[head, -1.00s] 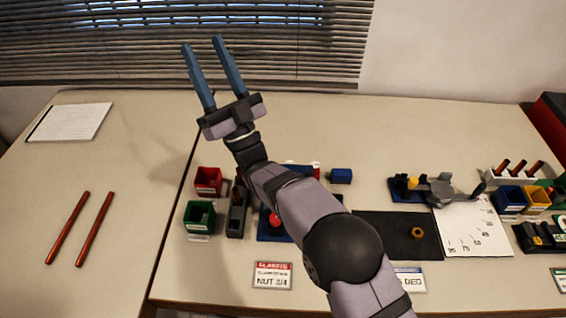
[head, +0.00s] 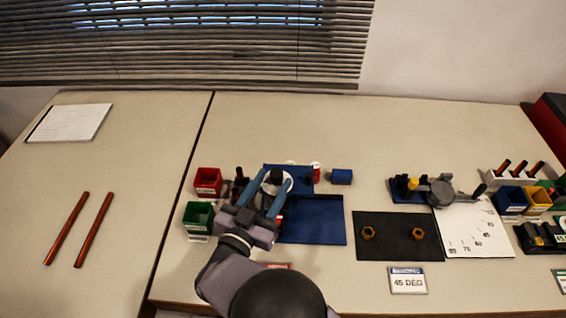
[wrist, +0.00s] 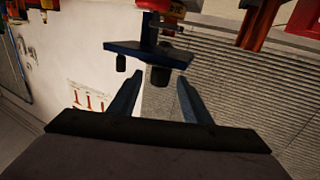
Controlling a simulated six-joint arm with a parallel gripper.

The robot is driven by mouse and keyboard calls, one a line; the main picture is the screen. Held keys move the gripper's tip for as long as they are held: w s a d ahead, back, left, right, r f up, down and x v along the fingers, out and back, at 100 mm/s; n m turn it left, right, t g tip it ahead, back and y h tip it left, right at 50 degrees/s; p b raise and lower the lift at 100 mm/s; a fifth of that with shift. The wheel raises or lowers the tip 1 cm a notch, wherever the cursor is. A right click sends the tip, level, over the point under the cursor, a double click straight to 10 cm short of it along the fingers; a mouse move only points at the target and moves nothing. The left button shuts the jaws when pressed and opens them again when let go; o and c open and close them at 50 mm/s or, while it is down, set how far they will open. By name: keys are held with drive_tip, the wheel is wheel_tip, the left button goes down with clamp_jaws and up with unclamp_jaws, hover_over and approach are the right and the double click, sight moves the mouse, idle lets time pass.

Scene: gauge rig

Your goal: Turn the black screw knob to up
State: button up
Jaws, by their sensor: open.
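The black screw knob (head: 276,177) appears to be the dark round piece on a white disc on a blue fixture (head: 300,172), behind the blue mat. In the wrist view a dark cylinder (wrist: 160,76), probably this knob, stands out from a blue plate (wrist: 140,50). My gripper (head: 277,175) is open, with one blue finger on each side of the knob in the head view. In the wrist view the cylinder lies just past and between the fingertips (wrist: 160,82). I cannot tell whether they touch it, or which way the knob points.
A smaller black peg (head: 309,178) and a red-and-white piece (head: 316,170) stand right of the knob. Red (head: 208,181) and green (head: 198,216) bins are at left. A blue block (head: 341,177) sits right.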

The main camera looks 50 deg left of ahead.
sight(279, 170)
drive_tip(key=shift+p+x, duration=1)
drive_tip(key=shift+x, duration=2.7)
drive_tip(key=c, duration=1)
